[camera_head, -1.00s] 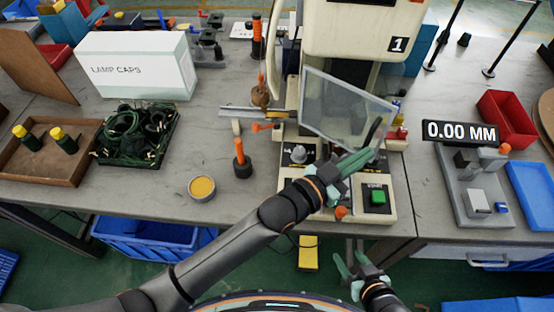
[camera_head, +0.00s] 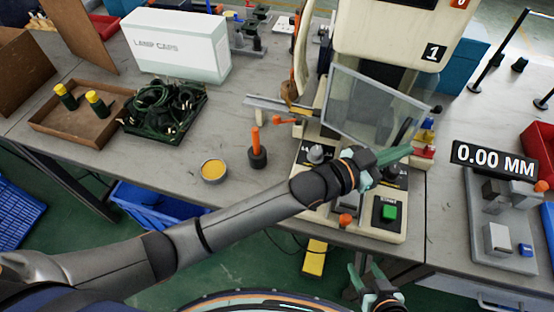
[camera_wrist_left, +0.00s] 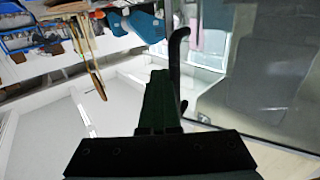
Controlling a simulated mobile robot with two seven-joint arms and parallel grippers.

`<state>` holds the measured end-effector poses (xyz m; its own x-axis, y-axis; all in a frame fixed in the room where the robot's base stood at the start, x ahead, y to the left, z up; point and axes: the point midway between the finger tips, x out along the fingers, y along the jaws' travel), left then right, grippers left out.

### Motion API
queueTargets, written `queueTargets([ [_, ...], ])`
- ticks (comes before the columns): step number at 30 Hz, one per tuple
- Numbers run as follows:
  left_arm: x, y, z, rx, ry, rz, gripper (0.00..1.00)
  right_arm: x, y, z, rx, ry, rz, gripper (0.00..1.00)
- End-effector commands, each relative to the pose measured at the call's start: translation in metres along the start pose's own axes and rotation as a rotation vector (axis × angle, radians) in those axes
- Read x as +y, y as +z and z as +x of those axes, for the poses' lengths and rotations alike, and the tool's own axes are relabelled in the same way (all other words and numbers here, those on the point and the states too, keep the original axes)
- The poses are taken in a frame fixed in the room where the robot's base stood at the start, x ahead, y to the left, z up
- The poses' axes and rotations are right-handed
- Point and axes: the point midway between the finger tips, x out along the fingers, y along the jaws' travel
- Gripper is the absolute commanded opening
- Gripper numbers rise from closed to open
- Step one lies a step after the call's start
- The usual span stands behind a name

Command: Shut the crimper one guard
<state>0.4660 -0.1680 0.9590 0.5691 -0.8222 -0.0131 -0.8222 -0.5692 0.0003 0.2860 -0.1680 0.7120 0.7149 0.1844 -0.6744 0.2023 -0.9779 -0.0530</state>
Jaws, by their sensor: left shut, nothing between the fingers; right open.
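The crimper one guard (camera_head: 366,103) is a clear framed panel hanging tilted out in front of the crimper marked 1 (camera_head: 385,30). Its dark curved handle (camera_head: 403,131) is near the lower right corner. My left gripper (camera_head: 404,152) is shut and empty, just below the guard's lower edge by the handle. In the left wrist view the shut fingers (camera_wrist_left: 160,100) are beside the curved handle (camera_wrist_left: 175,62), with the clear guard (camera_wrist_left: 275,75) on the right. I cannot tell whether they touch. My right gripper (camera_head: 366,277) is open and low in front of the bench.
The crimper base has a green start button (camera_head: 388,213). An orange-handled tool (camera_head: 257,150) and a yellow-filled tin (camera_head: 214,170) stand to the left on the bench. A gauge block (camera_head: 495,240) with a 0.00 MM display (camera_head: 493,159) is to the right.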

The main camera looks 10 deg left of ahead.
Motion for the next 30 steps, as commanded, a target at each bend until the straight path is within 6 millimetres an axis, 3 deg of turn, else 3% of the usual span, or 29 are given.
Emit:
queueTargets([
  [12, -0.016, 0.002, 0.041, 0.000, 0.000, 0.001, 0.00, 0.001, 0.021, 0.020, 0.000, 0.000, 0.000, 0.58],
  [30, -0.020, -0.001, 0.049, 0.000, 0.000, 0.000, 0.00, 0.002, 0.024, 0.022, 0.000, -0.001, 0.000, 0.58],
])
